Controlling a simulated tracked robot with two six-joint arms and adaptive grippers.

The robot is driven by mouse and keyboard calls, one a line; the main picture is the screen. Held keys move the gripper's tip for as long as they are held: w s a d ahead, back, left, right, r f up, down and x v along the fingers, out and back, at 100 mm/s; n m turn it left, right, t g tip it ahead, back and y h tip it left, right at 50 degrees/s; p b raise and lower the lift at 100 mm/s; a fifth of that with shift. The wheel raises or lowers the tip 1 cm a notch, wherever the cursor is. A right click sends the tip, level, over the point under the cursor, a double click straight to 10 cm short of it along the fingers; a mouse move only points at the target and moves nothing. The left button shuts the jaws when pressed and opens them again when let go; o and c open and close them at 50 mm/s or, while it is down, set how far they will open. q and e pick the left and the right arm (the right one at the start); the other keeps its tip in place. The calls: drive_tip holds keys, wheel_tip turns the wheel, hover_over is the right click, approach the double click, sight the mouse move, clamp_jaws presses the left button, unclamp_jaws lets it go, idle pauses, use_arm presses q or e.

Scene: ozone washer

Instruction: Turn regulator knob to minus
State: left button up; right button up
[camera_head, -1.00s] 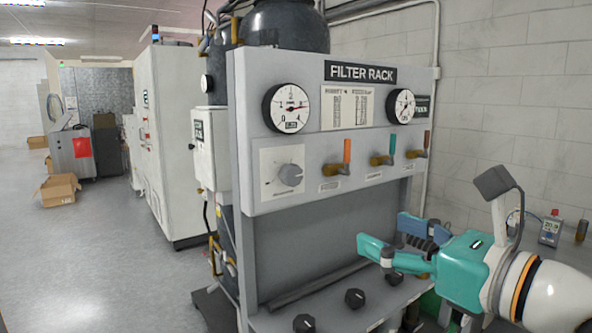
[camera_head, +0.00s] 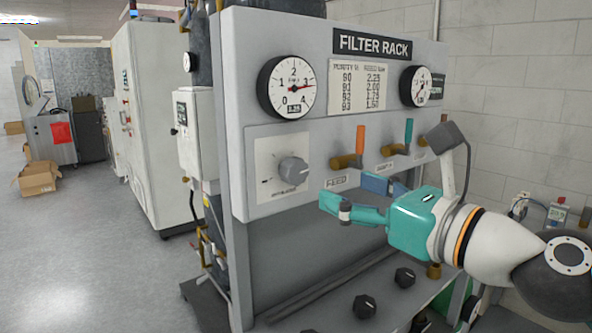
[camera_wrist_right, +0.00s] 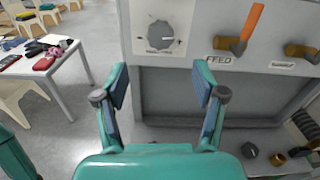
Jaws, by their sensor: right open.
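The grey regulator knob (camera_head: 293,171) sits on a light square plate (camera_head: 268,187) at the left of the filter rack's front panel. It also shows in the right wrist view (camera_wrist_right: 160,34), near the top, beyond my fingertips. My right gripper (camera_head: 345,193) is open and empty, in front of the rack, below and to the right of the knob and apart from it. In the right wrist view the two fingers (camera_wrist_right: 163,80) stand wide apart, with the knob in line with the gap between them. The plate's small markings are too blurred to read.
An orange-handled feed valve (camera_head: 358,145) and a green-handled valve (camera_head: 404,138) are right of the knob. Pressure gauges (camera_head: 287,87) sit above. Black knobs (camera_head: 364,306) stand on the lower ledge. Open floor (camera_head: 90,250) lies to the left.

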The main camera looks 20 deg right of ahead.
sight(299, 171)
drive_tip(key=x, duration=1.2)
drive_tip(key=shift+w+a+f+b, duration=0.1)
drive_tip(key=shift+w+b, duration=0.2)
drive_tip(key=shift+w, duration=0.1)
drive_tip(key=c, duration=1.2)
